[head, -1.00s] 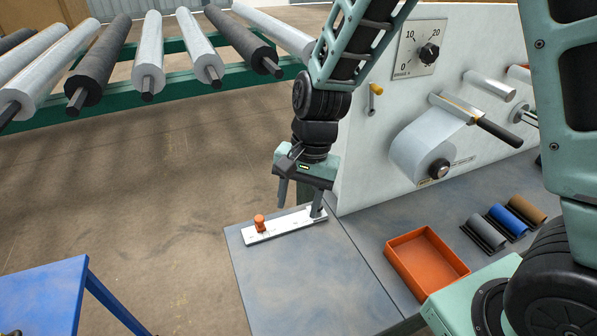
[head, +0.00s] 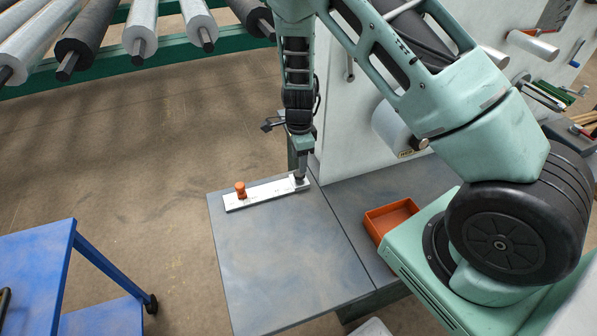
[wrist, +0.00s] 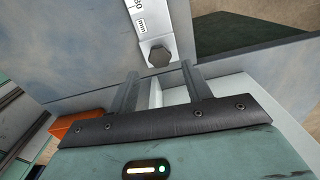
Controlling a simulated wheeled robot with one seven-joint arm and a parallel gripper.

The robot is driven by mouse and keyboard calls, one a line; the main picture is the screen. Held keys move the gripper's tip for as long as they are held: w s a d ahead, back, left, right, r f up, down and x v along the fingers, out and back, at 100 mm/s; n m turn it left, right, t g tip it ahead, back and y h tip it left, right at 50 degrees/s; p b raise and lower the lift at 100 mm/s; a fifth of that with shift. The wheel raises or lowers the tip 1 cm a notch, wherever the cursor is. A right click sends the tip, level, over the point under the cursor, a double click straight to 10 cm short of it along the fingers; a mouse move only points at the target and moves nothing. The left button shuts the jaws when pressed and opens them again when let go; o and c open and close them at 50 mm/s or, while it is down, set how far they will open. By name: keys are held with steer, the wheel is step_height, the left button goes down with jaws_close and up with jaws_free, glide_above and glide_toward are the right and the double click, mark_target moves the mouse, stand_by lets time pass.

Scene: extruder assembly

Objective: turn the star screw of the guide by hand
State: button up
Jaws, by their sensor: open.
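The guide (head: 268,192) is a pale flat bar with scale marks, lying on the grey table top. An orange knob (head: 240,189) stands upright near its left end. In the wrist view, the star screw (wrist: 159,57) is a dark, many-sided head on the end of the scale bar (wrist: 150,18). My gripper (wrist: 159,72) is open, with its two fingertips on either side of the screw head and a little short of it in the picture. I cannot tell whether they touch it. In the head view, my gripper (head: 301,172) is over the right end of the guide and hides the screw.
The grey table top (head: 280,260) is bare in front of the guide. A pale machine panel (head: 345,130) rises just right of my gripper. An orange tray (head: 378,222) lies to the right. A blue cart (head: 35,260) stands at the left, rollers behind.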

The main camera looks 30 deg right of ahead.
mark_target(299, 176)
step_height(299, 176, down, 5)
steer(key=b, duration=0.3)
steer(key=shift+r+b, duration=0.15)
steer(key=shift+b, duration=0.2)
steer(key=shift+r, duration=0.1)
steer(key=c, duration=0.8)
